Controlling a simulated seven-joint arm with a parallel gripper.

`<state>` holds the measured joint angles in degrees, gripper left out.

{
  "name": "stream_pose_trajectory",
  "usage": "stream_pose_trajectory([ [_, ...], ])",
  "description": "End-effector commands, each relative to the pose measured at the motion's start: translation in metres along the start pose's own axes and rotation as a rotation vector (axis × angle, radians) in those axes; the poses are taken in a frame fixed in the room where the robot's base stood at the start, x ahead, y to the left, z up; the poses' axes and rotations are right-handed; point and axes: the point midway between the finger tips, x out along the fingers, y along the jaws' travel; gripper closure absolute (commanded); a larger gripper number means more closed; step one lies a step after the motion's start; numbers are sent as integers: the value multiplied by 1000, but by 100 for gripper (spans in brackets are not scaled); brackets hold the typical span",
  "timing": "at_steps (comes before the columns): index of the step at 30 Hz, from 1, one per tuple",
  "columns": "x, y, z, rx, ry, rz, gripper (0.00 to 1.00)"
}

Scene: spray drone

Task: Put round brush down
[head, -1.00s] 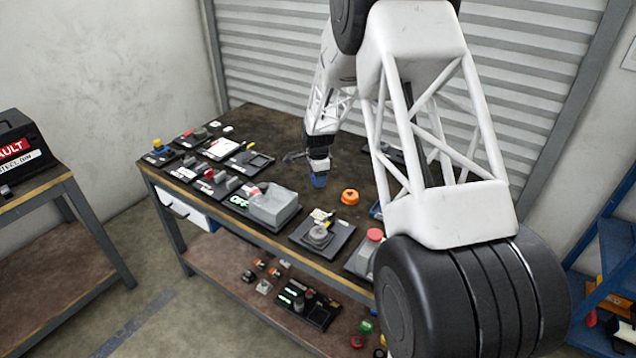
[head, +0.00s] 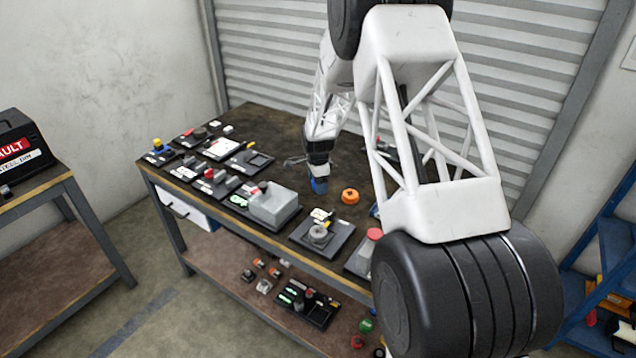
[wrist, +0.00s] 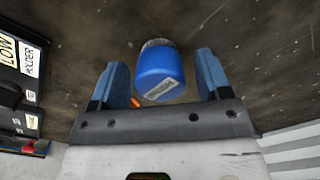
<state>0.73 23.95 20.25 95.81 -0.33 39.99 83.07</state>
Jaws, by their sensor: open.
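In the wrist view a blue cylinder with a pale label and a grey, bristly-looking far end, seemingly the round brush (wrist: 158,75), is between the fingers. My gripper (wrist: 163,75) is open, with a blue finger on each side and a visible gap to the brush on both sides. In the head view my gripper (head: 318,186) points down low over the dark workbench top (head: 275,150), left of an orange round knob-like piece (head: 350,196). The brush cannot be told apart from the blue fingers there. Whether the brush touches the bench is unclear.
A grey box (head: 274,205) and a dark plate with a round grey part (head: 320,235) stand along the bench's front edge. Several labelled holders fill its left side. A red-topped piece (head: 374,235) is at right. The bench behind the grey box is mostly bare.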

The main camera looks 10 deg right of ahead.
Motion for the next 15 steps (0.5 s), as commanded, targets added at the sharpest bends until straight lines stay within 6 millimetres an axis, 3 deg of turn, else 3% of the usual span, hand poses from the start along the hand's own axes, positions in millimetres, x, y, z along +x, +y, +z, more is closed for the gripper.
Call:
stream_pose_trajectory([
  [8,-3,0,0,0,0,0,30],
  [15,-22,0,0,0,0,-2,30],
])
